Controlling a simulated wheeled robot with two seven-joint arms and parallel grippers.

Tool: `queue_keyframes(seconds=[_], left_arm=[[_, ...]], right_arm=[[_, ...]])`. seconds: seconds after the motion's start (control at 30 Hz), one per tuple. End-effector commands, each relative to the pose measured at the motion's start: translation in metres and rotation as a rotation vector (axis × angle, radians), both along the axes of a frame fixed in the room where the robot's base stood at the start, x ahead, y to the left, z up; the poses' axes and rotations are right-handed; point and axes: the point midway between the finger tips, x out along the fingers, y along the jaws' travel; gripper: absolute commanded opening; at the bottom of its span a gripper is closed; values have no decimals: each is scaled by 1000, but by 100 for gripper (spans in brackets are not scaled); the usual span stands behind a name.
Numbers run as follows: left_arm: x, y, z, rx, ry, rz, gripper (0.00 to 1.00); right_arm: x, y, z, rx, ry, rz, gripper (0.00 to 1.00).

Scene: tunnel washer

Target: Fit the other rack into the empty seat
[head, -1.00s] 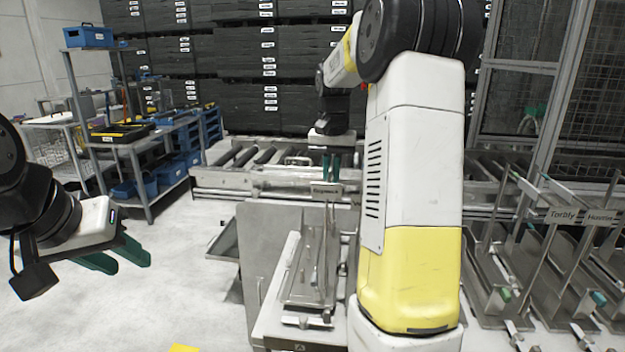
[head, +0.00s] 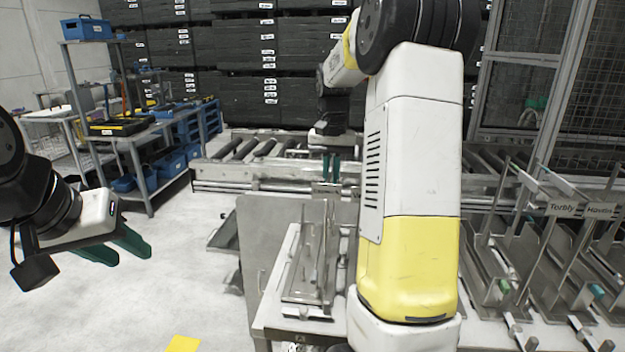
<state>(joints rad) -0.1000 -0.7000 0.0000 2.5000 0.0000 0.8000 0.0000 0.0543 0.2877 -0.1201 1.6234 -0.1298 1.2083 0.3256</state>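A grey metal rack (head: 303,268) with upright plates and a small label plate (head: 326,188) on top sits on a metal stand (head: 274,312) in the middle. My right gripper (head: 331,183) points down at the rack's top, its two green fingers a little apart, just above or at the label plate; contact cannot be told. My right arm hides the stand's right side. Several similar racks stand at the right, with labels on a bar (head: 565,208); which seat is empty cannot be told. My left gripper (head: 132,254) is open and empty over the floor at the left.
A roller conveyor (head: 225,180) runs behind the stand. A shelf bench (head: 148,140) with blue bins is at the back left, and a wire mesh fence (head: 590,90) at the back right. The floor at the left is clear around a yellow mark (head: 184,344).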

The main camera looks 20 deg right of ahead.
Motion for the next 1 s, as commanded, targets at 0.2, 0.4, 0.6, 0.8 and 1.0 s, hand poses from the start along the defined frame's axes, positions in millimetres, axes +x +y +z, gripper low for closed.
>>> queue_keyframes(seconds=[0.2, 0.4, 0.6, 0.8, 1.0], left_arm=[[0, 0, 0, 0, 0, 0, 36], [0, 0, 0, 0, 0, 0, 36], [0, 0, 0, 0, 0, 0, 36], [0, 0, 0, 0, 0, 0, 36], [0, 0, 0, 0, 0, 0, 36]], right_arm=[[1, 0, -1, 0, -4, 0, 0], [1, 0, -3, 0, -5, 0, 0], [1, 0, -7, 0, -4, 0, 0], [0, 0, -7, 0, -2, 0, 34], [-1, 0, -9, 0, 3, 0, 34]])
